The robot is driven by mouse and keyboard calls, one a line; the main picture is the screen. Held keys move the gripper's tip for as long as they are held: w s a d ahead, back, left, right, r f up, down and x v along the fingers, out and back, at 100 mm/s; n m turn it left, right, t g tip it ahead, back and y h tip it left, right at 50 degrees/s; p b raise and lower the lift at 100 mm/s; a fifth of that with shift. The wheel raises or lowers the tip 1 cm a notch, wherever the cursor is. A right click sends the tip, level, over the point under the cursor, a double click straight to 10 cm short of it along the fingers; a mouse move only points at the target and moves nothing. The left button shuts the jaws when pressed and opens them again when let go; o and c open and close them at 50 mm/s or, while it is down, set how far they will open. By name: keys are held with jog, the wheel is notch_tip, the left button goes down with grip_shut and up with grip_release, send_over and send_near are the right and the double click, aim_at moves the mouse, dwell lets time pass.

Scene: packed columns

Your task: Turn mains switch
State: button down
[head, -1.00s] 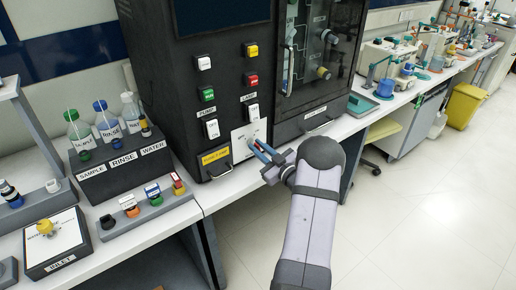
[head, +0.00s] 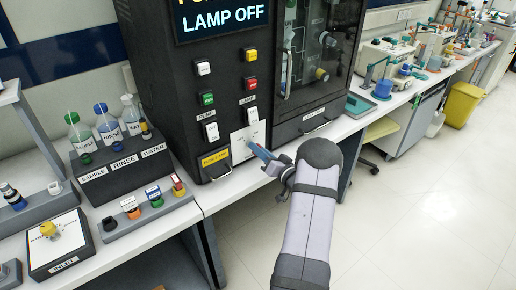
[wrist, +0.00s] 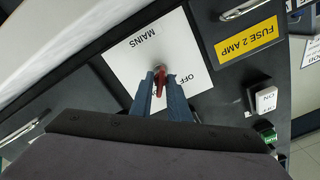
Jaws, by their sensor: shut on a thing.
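The mains switch has a red handle (wrist: 160,82) on a white plate (wrist: 135,52) marked MAINS. The plate also shows in the head view (head: 240,146), low on the front of the black cabinet. My gripper (wrist: 161,78) has its blue fingers on either side of the red handle and is shut on it. In the head view my gripper (head: 257,150) reaches the plate from the right, and its fingers hide the handle. An OFF label is partly visible beside the fingers in the wrist view. The cabinet's display (head: 222,18) is lit and reads LAMP OFF.
Rocker switches for pump (head: 211,131) and lamp (head: 252,115) sit close above the plate. A yellow fuse label (head: 215,158) and a handle are to its left. A bottle rack (head: 122,165) stands further left on the bench. Open floor lies to the right.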

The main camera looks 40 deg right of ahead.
jog(key=shift+m, duration=0.8)
jog(key=c, duration=1.9)
grip_release()
jog(key=shift+s, duration=0.1)
jog(key=shift+s+b, duration=0.6)
jog(key=shift+s, duration=3)
